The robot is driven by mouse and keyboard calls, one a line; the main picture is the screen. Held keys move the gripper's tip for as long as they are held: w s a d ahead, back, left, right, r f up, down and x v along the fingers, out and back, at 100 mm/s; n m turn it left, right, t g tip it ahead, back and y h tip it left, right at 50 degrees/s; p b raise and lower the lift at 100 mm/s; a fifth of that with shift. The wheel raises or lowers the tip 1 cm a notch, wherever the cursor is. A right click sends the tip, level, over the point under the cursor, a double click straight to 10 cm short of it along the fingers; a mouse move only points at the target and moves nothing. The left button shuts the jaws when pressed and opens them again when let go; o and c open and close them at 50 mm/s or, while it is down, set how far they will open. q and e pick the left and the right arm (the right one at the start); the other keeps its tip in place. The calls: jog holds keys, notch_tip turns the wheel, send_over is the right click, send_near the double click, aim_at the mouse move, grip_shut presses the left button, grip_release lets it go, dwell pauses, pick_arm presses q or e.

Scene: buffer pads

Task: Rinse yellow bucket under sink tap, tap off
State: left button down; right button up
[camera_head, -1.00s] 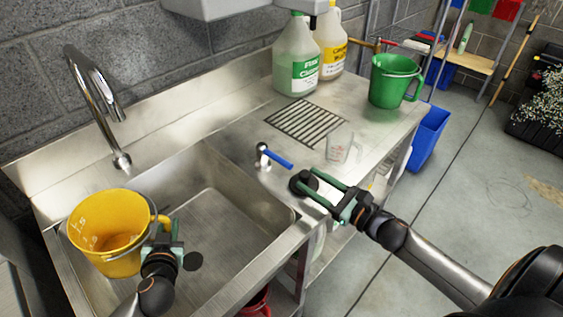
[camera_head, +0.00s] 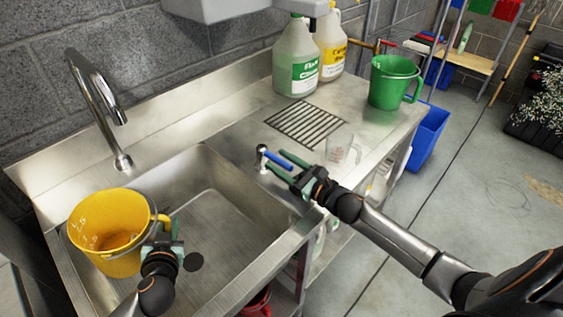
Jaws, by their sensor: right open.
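The yellow bucket (camera_head: 112,232) is at the left end of the sink basin (camera_head: 215,215), tilted a little, its open top showing. My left gripper (camera_head: 163,240) is at the bucket's handle, on its right side, and looks closed around it. The chrome tap spout (camera_head: 100,95) arches behind the basin, with the bucket in front of it. The tap lever (camera_head: 279,159) has a blue handle on a chrome post, right of the basin. My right gripper (camera_head: 286,169) is open, its fingers close beside the blue lever; contact cannot be told. No water shows at the spout.
A clear measuring jug (camera_head: 343,150) stands right of the lever, near the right arm. A drain grille (camera_head: 306,123), a green jug (camera_head: 393,82) and two large bottles (camera_head: 296,58) are farther back on the counter. A blue bin (camera_head: 428,135) stands beyond the counter's right end.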

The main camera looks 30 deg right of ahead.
jog(key=shift+c, duration=0.4)
grip_shut()
dwell(0.9)
